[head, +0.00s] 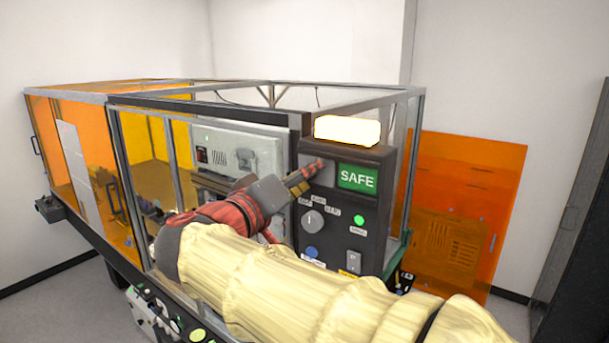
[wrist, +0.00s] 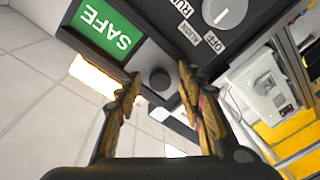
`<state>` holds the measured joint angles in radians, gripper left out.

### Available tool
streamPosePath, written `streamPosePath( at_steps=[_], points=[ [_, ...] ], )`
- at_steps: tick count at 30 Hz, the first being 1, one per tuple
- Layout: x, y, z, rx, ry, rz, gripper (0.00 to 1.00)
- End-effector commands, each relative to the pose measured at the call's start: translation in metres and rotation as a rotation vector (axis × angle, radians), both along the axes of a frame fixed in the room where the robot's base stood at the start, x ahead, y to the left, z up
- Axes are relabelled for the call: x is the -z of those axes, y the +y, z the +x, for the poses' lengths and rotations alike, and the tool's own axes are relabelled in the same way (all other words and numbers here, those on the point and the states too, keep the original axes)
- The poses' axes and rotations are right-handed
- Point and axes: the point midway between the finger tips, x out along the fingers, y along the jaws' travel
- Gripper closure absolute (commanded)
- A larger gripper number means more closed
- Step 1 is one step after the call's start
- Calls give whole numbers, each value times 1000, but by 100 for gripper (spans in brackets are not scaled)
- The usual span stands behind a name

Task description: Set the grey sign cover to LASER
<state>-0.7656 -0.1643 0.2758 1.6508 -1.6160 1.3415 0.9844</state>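The control panel's green SAFE sign (head: 357,178) shows uncovered at the upper right of its face. The grey sign cover (head: 325,180) sits just left of SAFE, over the other part of the sign window; no LASER lettering is visible. In the wrist view the cover (wrist: 151,57) carries a dark round knob (wrist: 159,79), beside the SAFE sign (wrist: 104,26). My gripper (head: 312,171) is at the cover, partly hiding it in the head view. In the wrist view my gripper (wrist: 159,78) is open, with fingertips apart on either side of the knob. Contact cannot be told.
A lit lamp (head: 347,131) tops the panel. Below the sign are a rotary selector (head: 313,220), a green light (head: 359,220) and a blue button (head: 311,252). A framed glass enclosure (head: 140,150) stands left; an orange sheet (head: 465,190) leans behind at right.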

Motion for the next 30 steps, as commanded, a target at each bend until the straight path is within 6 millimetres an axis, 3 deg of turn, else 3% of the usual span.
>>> streamPosePath(
  at_steps=[5, 22, 30],
  points=[
    [0, 0, 0, 0, 0, 0, 66],
    [0, 0, 0, 0, 1, -1, 99],
    [0, 0, 0, -1, 1, 0, 100]
  ],
)
